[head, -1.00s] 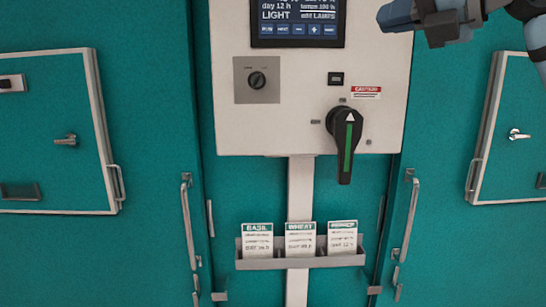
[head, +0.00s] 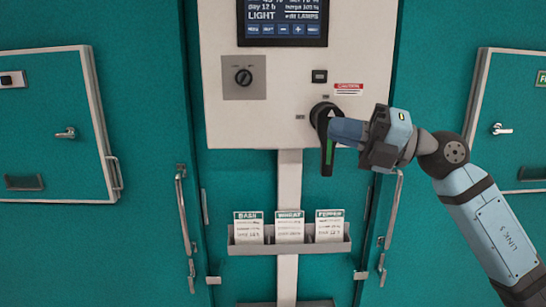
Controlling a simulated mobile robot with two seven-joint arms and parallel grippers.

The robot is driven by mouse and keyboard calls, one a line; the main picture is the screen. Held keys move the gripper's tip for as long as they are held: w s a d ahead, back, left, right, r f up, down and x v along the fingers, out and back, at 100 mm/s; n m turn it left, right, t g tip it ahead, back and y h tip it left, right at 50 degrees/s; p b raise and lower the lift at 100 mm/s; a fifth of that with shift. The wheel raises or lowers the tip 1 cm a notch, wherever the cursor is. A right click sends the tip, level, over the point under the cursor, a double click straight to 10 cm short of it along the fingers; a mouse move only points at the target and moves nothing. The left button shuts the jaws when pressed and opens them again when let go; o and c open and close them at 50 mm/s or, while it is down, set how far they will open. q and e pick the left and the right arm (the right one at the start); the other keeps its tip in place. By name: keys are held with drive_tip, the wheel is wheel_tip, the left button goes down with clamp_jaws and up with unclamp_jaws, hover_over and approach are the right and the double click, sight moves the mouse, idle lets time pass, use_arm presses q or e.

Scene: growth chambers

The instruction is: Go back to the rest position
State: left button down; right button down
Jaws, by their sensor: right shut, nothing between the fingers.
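My right gripper (head: 336,130) comes in from the right on a blue-grey arm. It is shut and empty. Its fingers point left and overlap the black rotary handle (head: 327,165) on the white control panel; I cannot tell whether they touch it. The handle hangs pointing down with a green stripe, and its upper part is partly hidden by the fingers. My left gripper is not in view.
The control panel (head: 225,120) carries a screen (head: 283,22) and a small knob (head: 243,77). Below it is a grey rack (head: 289,247) with three cards. Teal chamber doors with handles stand on both sides. The space at left is free.

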drive_tip(key=s+d+f+m+t+h+p, duration=0.1)
drive_tip(key=d+f+m+t+h+p, duration=0.15)
drive_tip(key=f+m+t+h, duration=0.85)
drive_tip(key=s+d+f+m+t+p, duration=0.15)
drive_tip(key=d+f+m+t, duration=0.25)
drive_tip(key=f+m, duration=1.45)
drive_tip(key=s+d+f+m+g+h+p, duration=0.1)
drive_tip(key=s+f+g, duration=0.3)
drive_tip(key=s+f, duration=0.7)
drive_tip(key=s+d+f+m+g+h+p, duration=0.1)
drive_tip(key=s+f+m+g+h, duration=0.3)
drive_tip(key=s+f, duration=0.6)
wheel_tip(320, 180, down, 6)
drive_tip(key=shift+s+r+h, duration=0.15)
drive_tip(key=shift+s+h, duration=0.15)
drive_tip(key=shift+s, duration=0.05)
